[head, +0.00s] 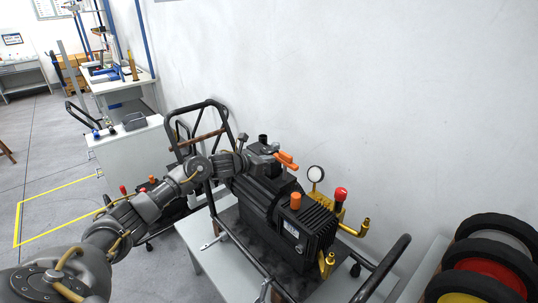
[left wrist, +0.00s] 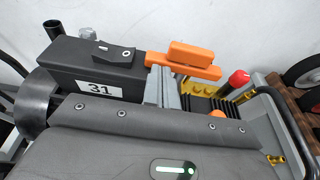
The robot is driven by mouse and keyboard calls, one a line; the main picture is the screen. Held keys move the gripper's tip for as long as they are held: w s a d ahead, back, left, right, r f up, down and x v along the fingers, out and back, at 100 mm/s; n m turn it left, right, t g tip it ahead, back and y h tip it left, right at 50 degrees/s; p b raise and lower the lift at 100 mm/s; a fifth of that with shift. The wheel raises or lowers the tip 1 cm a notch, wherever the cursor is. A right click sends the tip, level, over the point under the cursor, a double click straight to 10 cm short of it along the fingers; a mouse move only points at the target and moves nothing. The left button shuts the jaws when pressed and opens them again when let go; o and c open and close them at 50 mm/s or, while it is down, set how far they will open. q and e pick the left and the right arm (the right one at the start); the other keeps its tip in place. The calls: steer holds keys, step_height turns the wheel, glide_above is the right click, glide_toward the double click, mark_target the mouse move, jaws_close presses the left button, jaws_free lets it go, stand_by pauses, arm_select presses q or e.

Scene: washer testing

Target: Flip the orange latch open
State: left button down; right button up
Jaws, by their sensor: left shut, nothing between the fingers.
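The orange latch (head: 287,159) sits on top of a black pump (head: 268,205) in the head view. In the left wrist view the latch (left wrist: 185,62) shows large, just beyond the grey fingertips, with a raised block on a flat orange bar. My left gripper (head: 268,157) is shut and empty, close beside the latch on its left. Its fingers (left wrist: 160,86) reach up to the underside of the latch; I cannot tell whether they touch it. My right gripper is not in view.
A red-capped fitting (head: 341,194), a gauge (head: 316,173) and an orange cap (head: 295,201) rise from the pump near the latch. A black cart handle (head: 385,266) is at right. Coloured reels (head: 490,262) stand at lower right. A white wall is behind.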

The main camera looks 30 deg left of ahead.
arm_select(q)
steer(key=shift+w+d, duration=0.15)
steer(key=shift+w, duration=0.2)
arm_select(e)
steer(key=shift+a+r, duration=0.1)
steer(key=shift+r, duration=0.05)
